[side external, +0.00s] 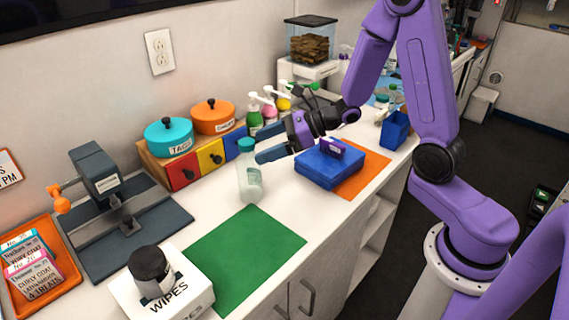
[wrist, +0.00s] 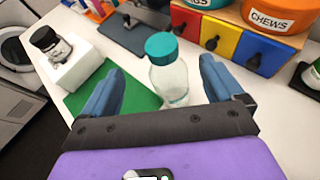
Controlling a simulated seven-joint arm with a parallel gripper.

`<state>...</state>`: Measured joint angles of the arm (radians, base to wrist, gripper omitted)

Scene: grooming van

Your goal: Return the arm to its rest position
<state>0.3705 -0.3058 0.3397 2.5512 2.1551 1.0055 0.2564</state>
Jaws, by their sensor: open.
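My arm is purple, with a gripper (side external: 262,148) that has two blue fingers. The gripper is out over the counter, beside the upper part of a clear bottle with a teal cap (side external: 249,178). In the wrist view my gripper (wrist: 160,92) is open, its fingers wide apart. The bottle (wrist: 168,80) shows between and beyond them, upright, and nothing is held. The bottle stands on the white counter close to the far corner of a green mat (side external: 246,258). Whether a finger touches the bottle I cannot tell.
A blue box (side external: 322,170) sits on an orange mat (side external: 366,182) right of the gripper. Behind are coloured drawers (side external: 211,157) with a teal pot (side external: 169,137) and an orange pot (side external: 212,117). A wipes box (side external: 185,298) stands front left. The green mat is bare.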

